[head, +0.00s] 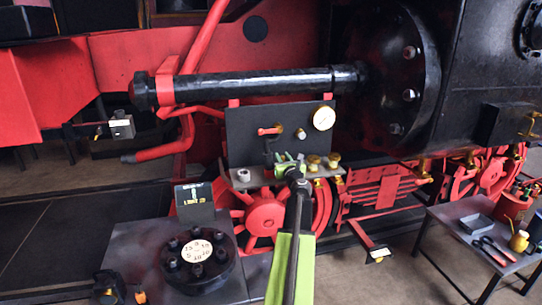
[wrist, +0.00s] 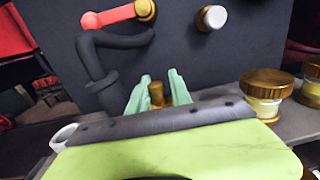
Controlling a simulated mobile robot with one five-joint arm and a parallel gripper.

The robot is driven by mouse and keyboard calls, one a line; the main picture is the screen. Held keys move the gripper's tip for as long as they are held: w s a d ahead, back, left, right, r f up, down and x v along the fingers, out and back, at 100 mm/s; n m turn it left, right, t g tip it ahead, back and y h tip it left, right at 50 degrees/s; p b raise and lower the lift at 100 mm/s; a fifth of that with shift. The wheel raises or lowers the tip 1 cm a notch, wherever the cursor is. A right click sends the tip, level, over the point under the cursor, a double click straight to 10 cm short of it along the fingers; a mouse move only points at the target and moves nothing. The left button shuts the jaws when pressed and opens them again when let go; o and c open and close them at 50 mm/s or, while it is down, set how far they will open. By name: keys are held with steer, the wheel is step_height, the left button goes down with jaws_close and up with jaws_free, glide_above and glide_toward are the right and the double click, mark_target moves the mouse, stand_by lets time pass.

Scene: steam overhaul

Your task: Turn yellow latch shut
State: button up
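My gripper (head: 287,164) is at the shelf of the dark panel, with its pale green fingers pointing at the panel. In the wrist view the two fingertips (wrist: 159,86) stand apart, and a small brass post (wrist: 157,95) shows between them. I cannot tell whether they touch it. Its lower part is hidden by my gripper's dark edge. No part is plainly recognisable as a yellow latch; this brass post is yellowish, but its full shape is hidden. A red lever (head: 269,130) with a brass end (wrist: 145,9) sits on the panel above.
The dark panel (head: 245,115) carries a round gauge (head: 323,118) and a white-faced knob (wrist: 214,17). Brass-topped fittings (wrist: 267,84) stand close to the right on the shelf. A dark bent pipe (wrist: 97,65) is close left. A tool table (head: 470,217) stands right.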

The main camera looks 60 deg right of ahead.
steer(key=shift+w+d, duration=0.3)
steer(key=shift+d, duration=0.15)
steer(key=shift+w, duration=0.3)
jaws_close()
steer(key=shift+m+g+h, duration=0.4)
steer(key=shift+g, duration=0.1)
steer(key=shift+d+m+g+h, duration=0.15)
steer(key=shift+m+g+h, duration=0.15)
steer(key=shift+m, duration=0.1)
steer(key=shift+s, duration=0.1)
